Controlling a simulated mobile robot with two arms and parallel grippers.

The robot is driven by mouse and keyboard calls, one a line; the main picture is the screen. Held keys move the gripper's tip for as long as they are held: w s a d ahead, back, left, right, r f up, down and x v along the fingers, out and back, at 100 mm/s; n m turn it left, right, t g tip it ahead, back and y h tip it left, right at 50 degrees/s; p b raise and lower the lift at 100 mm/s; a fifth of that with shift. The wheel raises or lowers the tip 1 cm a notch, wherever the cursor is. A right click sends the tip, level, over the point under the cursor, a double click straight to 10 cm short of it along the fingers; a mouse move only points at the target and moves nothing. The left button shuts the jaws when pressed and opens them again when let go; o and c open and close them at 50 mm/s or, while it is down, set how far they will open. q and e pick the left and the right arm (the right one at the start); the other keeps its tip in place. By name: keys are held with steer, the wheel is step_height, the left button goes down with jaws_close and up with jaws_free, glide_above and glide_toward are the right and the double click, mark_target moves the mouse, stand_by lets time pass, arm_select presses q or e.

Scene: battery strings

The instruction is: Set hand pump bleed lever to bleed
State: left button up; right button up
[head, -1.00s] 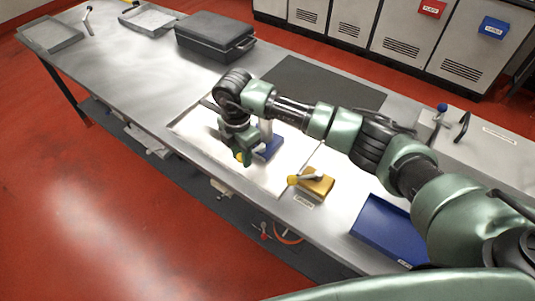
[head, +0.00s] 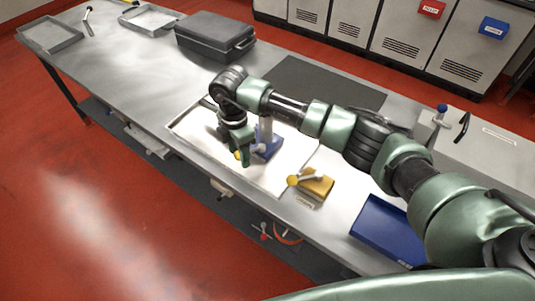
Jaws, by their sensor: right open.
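A blue-based device with an upright grey column (head: 266,133) stands on the white tray; I take it for the hand pump. A yellow knob (head: 237,155) shows at my right gripper's fingers, partly hidden by them. A yellow block with a grey lever (head: 311,177) ending in a yellow knob (head: 292,181) sits to the right of the tray, with a small unreadable label in front. Which lever is the bleed lever I cannot tell for sure. My right gripper (head: 243,157) is open, pointing down just left of the blue base. Contact with the knob is unclear. My left gripper is not in view.
The white tray (head: 190,133) lies on the long grey bench (head: 130,75). A black case (head: 213,36), a dark mat (head: 320,84) and a blue bin (head: 385,230) are around it. A grey housing with a blue-knobbed lever (head: 441,110) stands at the right, behind my arm.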

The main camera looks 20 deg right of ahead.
step_height(320, 180, up, 7)
steer(key=p, duration=0.4)
steer(key=shift+p, duration=0.35)
steer(key=shift+f, duration=0.1)
